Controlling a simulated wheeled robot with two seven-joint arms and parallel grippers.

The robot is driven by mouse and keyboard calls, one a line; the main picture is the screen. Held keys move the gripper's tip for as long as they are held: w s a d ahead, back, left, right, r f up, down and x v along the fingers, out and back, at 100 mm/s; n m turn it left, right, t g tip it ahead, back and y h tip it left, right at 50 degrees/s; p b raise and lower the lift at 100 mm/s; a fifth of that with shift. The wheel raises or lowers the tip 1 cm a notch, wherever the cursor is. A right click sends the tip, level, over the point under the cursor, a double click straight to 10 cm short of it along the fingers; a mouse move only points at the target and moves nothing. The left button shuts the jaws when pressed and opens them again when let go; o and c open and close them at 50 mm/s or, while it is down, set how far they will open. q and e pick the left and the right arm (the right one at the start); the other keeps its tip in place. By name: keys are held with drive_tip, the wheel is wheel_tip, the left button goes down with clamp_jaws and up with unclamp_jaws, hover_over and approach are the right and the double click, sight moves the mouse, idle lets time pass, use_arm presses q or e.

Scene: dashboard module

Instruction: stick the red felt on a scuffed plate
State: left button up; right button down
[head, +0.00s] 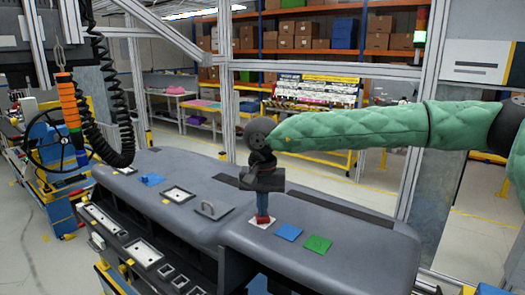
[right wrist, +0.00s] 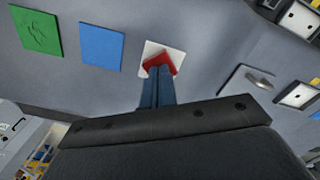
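The red felt (right wrist: 162,63) is at the tips of my right gripper's blue fingers, over a white square plate (right wrist: 177,52) on the grey dashboard. The felt looks tilted against the plate, and the fingers hide part of it. My right gripper (head: 262,218) points down with its fingers close together on the felt; whether the felt touches the plate is unclear. The white plate (head: 257,225) also shows in the head view. A green square (right wrist: 37,30) bears dark scuff-like marks. A blue square (right wrist: 101,44) beside it looks plain. My left gripper is out of view.
A handle (head: 210,211) stands up left of my right gripper. A black coiled cable (head: 108,110) hangs above the dashboard's left end. The surface right of the green square is clear.

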idle(0.4)
wheel_tip(320, 180, up, 8)
drive_tip(key=p, duration=0.1)
idle(0.7)
drive_tip(key=shift+f, duration=0.1)
